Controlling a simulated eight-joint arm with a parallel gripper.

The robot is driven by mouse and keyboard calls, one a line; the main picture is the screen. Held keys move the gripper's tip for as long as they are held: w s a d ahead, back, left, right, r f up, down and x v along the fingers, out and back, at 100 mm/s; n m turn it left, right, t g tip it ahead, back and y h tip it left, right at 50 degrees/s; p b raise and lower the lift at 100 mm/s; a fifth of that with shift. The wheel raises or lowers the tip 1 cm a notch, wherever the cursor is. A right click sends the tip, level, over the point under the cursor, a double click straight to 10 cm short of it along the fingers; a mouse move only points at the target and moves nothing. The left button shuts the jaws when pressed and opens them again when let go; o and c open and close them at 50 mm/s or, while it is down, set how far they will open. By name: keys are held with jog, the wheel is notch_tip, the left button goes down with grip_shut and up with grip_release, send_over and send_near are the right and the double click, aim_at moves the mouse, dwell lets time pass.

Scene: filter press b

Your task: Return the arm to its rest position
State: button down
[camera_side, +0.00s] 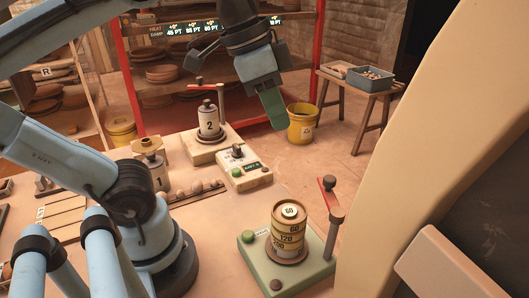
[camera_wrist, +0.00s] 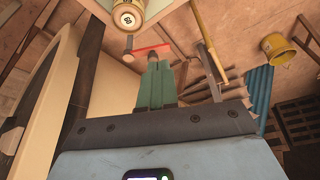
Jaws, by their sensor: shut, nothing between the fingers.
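My gripper (camera_side: 274,108) is raised in the air above and beyond the table in the side view, with its green fingers pointing down and to the right. The fingers are together with nothing between them. In the wrist view my gripper (camera_wrist: 154,75) shows as green fingers closed side by side. The gripper touches nothing that I can see. My blue arm crosses the left and top of the side view.
The table (camera_side: 215,225) carries a green press base (camera_side: 258,262) with a stacked cylinder (camera_side: 289,232), a red-topped post (camera_side: 331,215), a small control box (camera_side: 245,167) and a weight marked 2 (camera_side: 208,120). A yellow bucket (camera_side: 301,124) and a stool (camera_side: 360,90) stand behind. Red-framed shelves (camera_side: 130,80) stand at the back.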

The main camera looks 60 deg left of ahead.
jog(key=w+a+f+n+t+y, duration=0.1)
jog(key=w+a+f+n, duration=0.1)
jog(key=f, duration=0.4)
jog(key=w+a+f+n+t, duration=0.1)
jog(key=w+f+n+t, duration=0.1)
jog(key=f, duration=0.5)
jog(key=shift+w+a+f+n+y, duration=0.3)
jog(key=shift+w+a+n+y, duration=0.1)
jog(key=shift+w+n, duration=0.15)
